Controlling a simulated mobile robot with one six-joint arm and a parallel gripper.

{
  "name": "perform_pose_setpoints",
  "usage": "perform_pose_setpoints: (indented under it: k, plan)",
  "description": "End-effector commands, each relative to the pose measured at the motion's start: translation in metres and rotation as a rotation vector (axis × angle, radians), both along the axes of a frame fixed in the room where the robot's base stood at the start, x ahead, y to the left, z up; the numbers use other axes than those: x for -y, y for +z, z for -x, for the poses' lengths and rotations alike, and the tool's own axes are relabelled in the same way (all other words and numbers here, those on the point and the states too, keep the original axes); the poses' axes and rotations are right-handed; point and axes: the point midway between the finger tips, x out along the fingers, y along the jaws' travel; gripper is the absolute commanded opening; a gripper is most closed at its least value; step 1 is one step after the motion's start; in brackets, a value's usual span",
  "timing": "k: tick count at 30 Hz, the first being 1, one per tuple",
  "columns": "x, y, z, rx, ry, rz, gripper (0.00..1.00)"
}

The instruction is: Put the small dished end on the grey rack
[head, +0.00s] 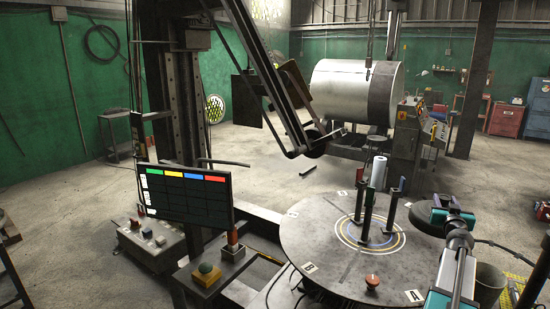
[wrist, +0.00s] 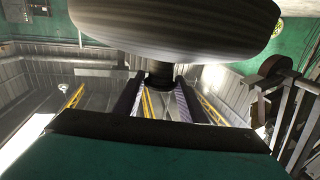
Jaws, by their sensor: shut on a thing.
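A wide, rounded piece with a brushed dark grey surface (wrist: 175,25) fills the top of the wrist view; it looks like the small dished end. My gripper (wrist: 160,98) is shut on a short dark stem under it. In the head view the dark round piece (head: 424,219) is held at the right edge of the round table, with my gripper (head: 455,222) partly hidden beside and below it. I cannot tell with certainty which thing is the grey rack.
The round grey table (head: 315,240) has coloured rings, letter tags and several upright dark posts (head: 366,212). A small brown knob (head: 372,282) sits near its front edge. A bucket (head: 490,283) stands right.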

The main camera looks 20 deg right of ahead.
Motion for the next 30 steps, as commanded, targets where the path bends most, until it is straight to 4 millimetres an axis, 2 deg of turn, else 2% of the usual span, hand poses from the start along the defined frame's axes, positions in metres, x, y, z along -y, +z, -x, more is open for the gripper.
perform_pose_setpoints:
  k: [1, 8, 14, 30]
  plan:
    - [-0.013, 0.000, 0.001, 0.004, 0.023, 0.001, 0.00]
    - [-0.065, -0.012, -0.007, 0.004, 0.159, 0.000, 0.00]
    - [-0.119, -0.024, -0.015, 0.005, 0.298, 0.000, 0.00]
    - [-0.285, -0.061, -0.042, 0.006, 0.731, -0.001, 0.00]
